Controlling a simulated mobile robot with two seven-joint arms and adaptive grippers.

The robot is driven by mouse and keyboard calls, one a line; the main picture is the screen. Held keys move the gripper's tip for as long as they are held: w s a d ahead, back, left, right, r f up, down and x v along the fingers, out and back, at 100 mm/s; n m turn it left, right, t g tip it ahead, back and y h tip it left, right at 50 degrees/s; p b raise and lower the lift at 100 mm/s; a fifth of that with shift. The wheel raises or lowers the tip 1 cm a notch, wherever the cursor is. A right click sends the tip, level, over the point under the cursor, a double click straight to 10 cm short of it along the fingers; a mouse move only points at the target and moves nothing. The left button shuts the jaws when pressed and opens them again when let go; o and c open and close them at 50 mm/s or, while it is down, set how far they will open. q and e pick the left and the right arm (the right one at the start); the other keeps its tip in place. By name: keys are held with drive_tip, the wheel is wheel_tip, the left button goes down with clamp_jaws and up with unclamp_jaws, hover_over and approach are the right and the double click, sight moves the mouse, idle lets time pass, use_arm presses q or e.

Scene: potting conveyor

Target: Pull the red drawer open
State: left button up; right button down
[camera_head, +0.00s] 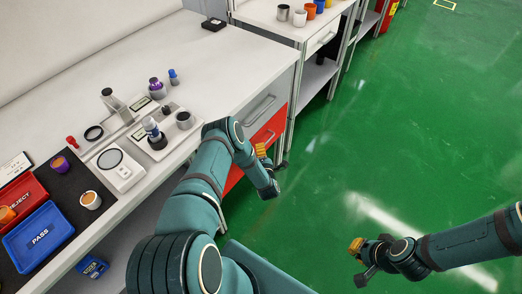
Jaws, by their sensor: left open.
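The red drawer (276,124) is in the white bench's end, below a grey drawer (262,106). My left arm crosses in front of it and hides much of its front. The red drawer looks flush with the bench, and its handle is partly hidden. My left gripper (272,161) is open and empty, just in front of the red drawer's lower right part. I cannot tell if it touches the drawer. My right gripper (358,262) is over the green floor at lower right, far from the drawer. Its fingers are too small to read.
The bench top holds a scale (120,169), small bottles, a red reject tray (22,196) and a blue pass tray (38,237). A second bench (322,38) with cups stands behind the drawers. The green floor to the right is clear.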

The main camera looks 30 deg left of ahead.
use_arm(q)
drive_tip(key=shift+x, duration=1.15)
clamp_jaws()
